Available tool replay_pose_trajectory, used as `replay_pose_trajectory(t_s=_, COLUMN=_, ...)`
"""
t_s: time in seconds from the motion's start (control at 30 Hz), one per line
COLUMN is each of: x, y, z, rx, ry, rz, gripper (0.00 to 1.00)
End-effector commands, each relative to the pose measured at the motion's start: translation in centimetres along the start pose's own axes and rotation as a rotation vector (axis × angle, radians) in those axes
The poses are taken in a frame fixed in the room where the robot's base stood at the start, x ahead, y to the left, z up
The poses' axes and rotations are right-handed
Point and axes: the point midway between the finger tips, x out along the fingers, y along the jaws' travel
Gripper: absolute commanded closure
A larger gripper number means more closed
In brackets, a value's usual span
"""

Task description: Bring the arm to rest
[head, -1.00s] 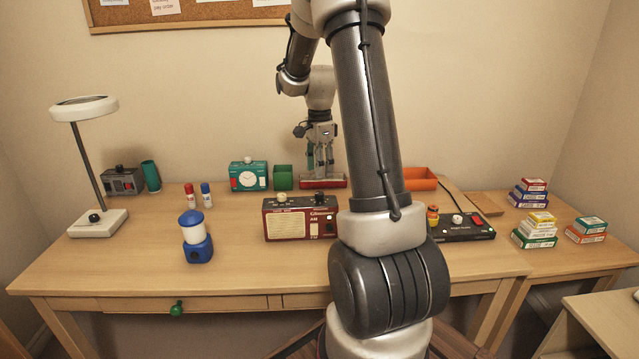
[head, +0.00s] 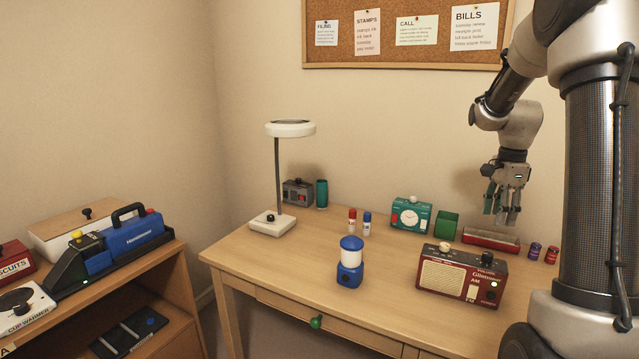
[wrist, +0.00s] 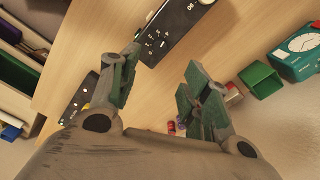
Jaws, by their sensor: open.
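My gripper (head: 507,212) hangs from my arm above the back right part of the desk in the head view, pointing down. Its fingers are apart with nothing between them. It is over or near a long red tray (head: 490,240) behind the red radio (head: 462,275); the exact gap cannot be told. In the wrist view, the two green-grey fingers of my gripper (wrist: 163,66) stand wide apart over the desk top. A green open box (wrist: 261,81) and a teal clock (wrist: 302,55) lie to their right there.
A blue lantern (head: 350,262), red and blue markers (head: 359,222) and a lamp (head: 270,223) stand on the desk (head: 290,265). Small cans (head: 543,253) stand right of the tray. A low shelf (head: 150,270) with devices is at the left. The desk's front left is bare.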

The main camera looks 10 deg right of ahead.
Motion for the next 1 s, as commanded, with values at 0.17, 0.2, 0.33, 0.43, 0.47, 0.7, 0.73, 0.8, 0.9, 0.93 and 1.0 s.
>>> replay_pose_trajectory(t_s=0.17, x=1.4, y=1.8, z=0.4, rx=-0.295, ry=-0.016, rz=0.039, gripper=0.53)
replay_pose_trajectory(t_s=0.2, x=1.7, y=2.7, z=0.6, rx=-0.373, ry=-0.023, rz=0.053, gripper=0.53)
replay_pose_trajectory(t_s=0.33, x=0.8, y=6.2, z=1.9, rx=-0.641, ry=-0.036, rz=0.060, gripper=0.53)
replay_pose_trajectory(t_s=0.43, x=-0.7, y=9.2, z=3.6, rx=-0.857, ry=-0.032, rz=0.045, gripper=0.53)
replay_pose_trajectory(t_s=0.47, x=-1.2, y=10.1, z=4.1, rx=-0.916, ry=-0.029, rz=0.039, gripper=0.53)
replay_pose_trajectory(t_s=0.7, x=-4.9, y=18.3, z=8.6, rx=-1.377, ry=0.041, rz=-0.045, gripper=0.53)
replay_pose_trajectory(t_s=0.73, x=-5.3, y=19.4, z=9.1, rx=-1.428, ry=0.057, rz=-0.060, gripper=0.53)
replay_pose_trajectory(t_s=0.8, x=-6.0, y=21.8, z=10.2, rx=-1.524, ry=0.095, rz=-0.097, gripper=0.53)
replay_pose_trajectory(t_s=0.9, x=-6.7, y=24.5, z=11.4, rx=-1.595, ry=0.152, rz=-0.158, gripper=0.53)
replay_pose_trajectory(t_s=0.93, x=-6.9, y=25.1, z=11.7, rx=-1.606, ry=0.167, rz=-0.176, gripper=0.53)
replay_pose_trajectory(t_s=1.0, x=-7.4, y=26.1, z=12.3, rx=-1.630, ry=0.203, rz=-0.220, gripper=0.53)
